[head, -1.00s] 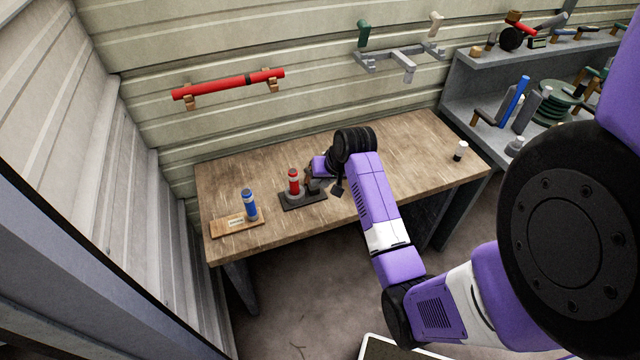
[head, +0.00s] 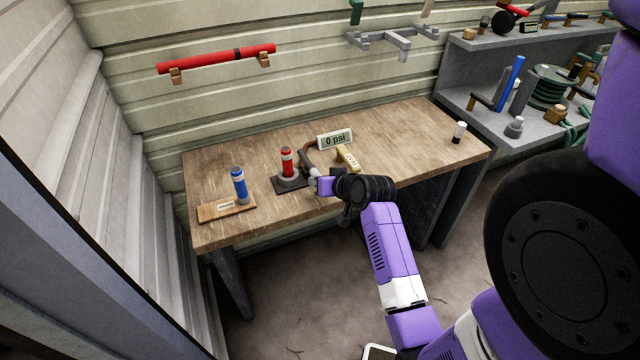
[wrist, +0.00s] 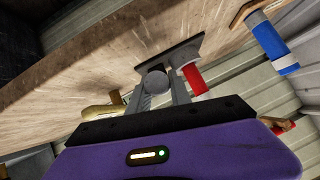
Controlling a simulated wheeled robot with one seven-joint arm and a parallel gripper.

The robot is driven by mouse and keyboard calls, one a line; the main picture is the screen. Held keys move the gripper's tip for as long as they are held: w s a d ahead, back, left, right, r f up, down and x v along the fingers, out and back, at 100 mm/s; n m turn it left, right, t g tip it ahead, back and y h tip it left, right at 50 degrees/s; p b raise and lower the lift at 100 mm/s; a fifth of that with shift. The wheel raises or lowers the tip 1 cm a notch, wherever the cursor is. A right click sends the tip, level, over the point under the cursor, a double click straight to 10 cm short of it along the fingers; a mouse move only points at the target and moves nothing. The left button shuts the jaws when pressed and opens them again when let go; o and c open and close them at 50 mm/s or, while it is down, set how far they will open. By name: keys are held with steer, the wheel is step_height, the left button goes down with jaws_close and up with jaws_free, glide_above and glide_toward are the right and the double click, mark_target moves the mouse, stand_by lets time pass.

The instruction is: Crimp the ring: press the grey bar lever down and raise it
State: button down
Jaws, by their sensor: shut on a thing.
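A red cylinder (head: 287,160) with a grey collar stands on a dark base plate (head: 291,184) on the workbench. The grey bar lever, with a round grey end (wrist: 156,81), shows in the wrist view between my fingers, beside the base plate. My gripper (head: 317,182) is shut on the lever, just right of the red cylinder. In the head view, my wrist and the gripper body hide most of the lever. I cannot tell the lever's exact tilt. The ring's state cannot be made out.
A blue cylinder (head: 239,184) stands on a wooden board (head: 222,212) to the left. A small white-topped bottle (head: 459,132) stands far right.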

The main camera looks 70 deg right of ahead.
steer(key=shift+f, duration=0.35)
steer(key=c, duration=1.2)
jaws_free()
steer(key=shift+r, duration=0.1)
steer(key=shift+s+a+r, duration=0.1)
steer(key=v, duration=0.7)
steer(key=shift+s+a+r, duration=0.1)
steer(key=shift+s+a, duration=0.05)
steer(key=shift+s, duration=0.05)
